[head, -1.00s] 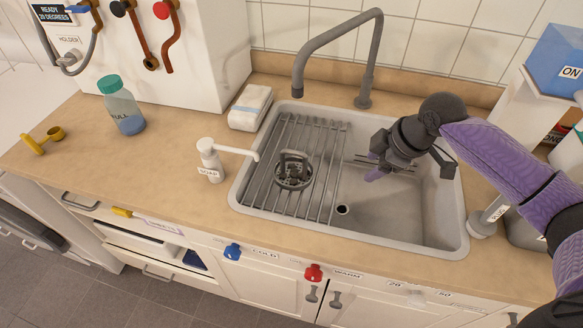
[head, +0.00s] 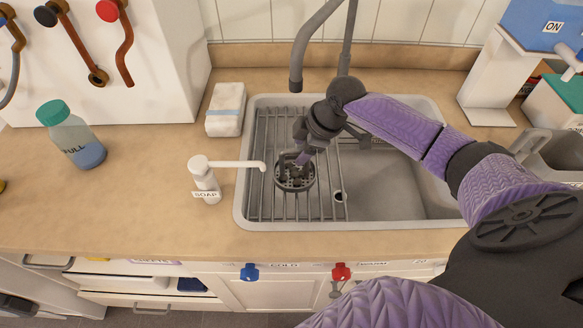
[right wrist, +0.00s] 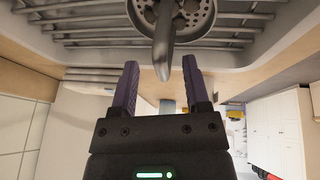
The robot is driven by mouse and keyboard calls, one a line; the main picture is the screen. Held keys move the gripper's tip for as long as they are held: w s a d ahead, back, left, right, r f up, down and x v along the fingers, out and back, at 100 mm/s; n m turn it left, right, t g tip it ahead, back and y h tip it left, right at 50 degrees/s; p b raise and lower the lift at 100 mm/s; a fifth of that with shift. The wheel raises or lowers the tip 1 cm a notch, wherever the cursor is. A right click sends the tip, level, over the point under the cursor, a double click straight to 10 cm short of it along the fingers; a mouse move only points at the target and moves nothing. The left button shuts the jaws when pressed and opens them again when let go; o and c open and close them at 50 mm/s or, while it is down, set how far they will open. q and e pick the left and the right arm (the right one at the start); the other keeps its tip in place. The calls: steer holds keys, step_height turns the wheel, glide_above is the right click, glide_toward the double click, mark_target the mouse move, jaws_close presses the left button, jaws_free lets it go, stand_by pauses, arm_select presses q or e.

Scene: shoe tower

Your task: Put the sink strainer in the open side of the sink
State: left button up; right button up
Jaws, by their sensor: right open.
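The sink strainer (head: 294,178) is a round, dark grey piece with holes and an upright handle. It sits on the drying rack (head: 267,201) over the left side of the sink (head: 247,222). In the right wrist view the strainer (right wrist: 190,15) is at the top, its handle pointing toward the fingers. My right gripper (head: 302,158) is open at the strainer and partly hides it. In the wrist view the handle tip lies between the open fingertips (right wrist: 161,64); contact cannot be told. The open side of the sink (head: 394,185) is to the right. My left gripper is out of view.
The faucet (head: 322,30) arches over the back of the sink. A soap dispenser (head: 205,182) stands left of it, with its spout over the rim. A white sponge-like block (head: 226,108) and a bottle (head: 72,138) are on the left counter. My right arm crosses the open side.

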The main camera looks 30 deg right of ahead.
mark_target(297, 173)
steer(key=x, duration=0.3)
steer(key=shift+f+b, duration=0.4)
steer(key=shift+r, duration=0.1)
jaws_close()
stand_by(0.9)
